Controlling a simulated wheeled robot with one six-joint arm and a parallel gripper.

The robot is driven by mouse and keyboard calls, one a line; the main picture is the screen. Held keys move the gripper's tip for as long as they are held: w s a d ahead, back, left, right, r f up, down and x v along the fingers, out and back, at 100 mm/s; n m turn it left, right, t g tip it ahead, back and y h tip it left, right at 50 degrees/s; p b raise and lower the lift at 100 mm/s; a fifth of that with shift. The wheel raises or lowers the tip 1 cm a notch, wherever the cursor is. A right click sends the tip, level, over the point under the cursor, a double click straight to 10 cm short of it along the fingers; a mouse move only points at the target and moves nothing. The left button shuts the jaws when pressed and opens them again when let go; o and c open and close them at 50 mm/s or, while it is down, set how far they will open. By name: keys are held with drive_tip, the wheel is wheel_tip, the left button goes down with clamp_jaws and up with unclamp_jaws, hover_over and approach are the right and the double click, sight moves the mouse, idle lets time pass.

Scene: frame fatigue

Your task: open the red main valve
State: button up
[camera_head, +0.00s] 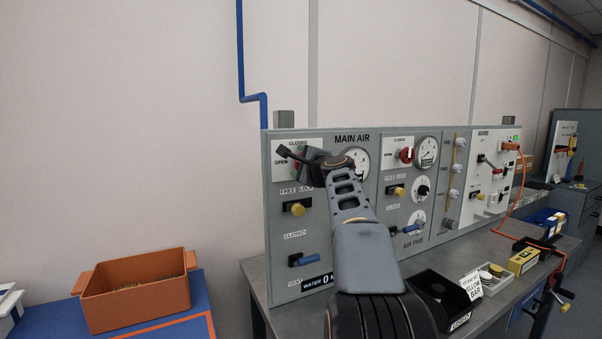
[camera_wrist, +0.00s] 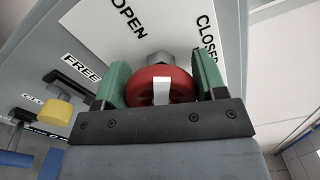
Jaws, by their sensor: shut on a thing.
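The red main valve (camera_wrist: 150,82) is a round red knob with a white pointer bar, in the middle of the wrist view. My gripper (camera_wrist: 162,72) has its two green fingers on either side of the knob and is shut on it. The white bar points toward the gripper's base. The OPEN label (camera_wrist: 128,18) is up and to the left of the knob, and the CLOSED label (camera_wrist: 207,36) is up and to the right. In the head view my gripper (camera_head: 303,154) is at the MAIN AIR panel (camera_head: 351,138) and mostly hides the knob.
A yellow knob (camera_head: 298,209) and a blue lever (camera_head: 304,259) stick out below on the same panel. A second red knob (camera_head: 406,155) and several gauges are to the right. A black bin (camera_head: 437,290) sits on the bench. An orange bin (camera_head: 135,292) stands at the left.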

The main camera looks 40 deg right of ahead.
drive_tip(key=n+b, duration=0.3)
drive_tip(key=n, duration=0.2)
drive_tip(key=shift+f+n+b, duration=0.15)
drive_tip(key=shift+n+b, duration=0.15)
idle(0.5)
drive_tip(key=o, duration=0.9)
drive_tip(key=s+b, duration=0.1)
drive_tip(key=s, duration=0.3)
drive_tip(key=s+a+b, duration=0.1)
drive_tip(key=s, duration=0.4)
drive_tip(key=s+a+b, duration=0.1)
drive_tip(key=s, duration=0.3)
drive_tip(key=shift+s+b, duration=0.3)
drive_tip(key=shift+s, duration=0.05)
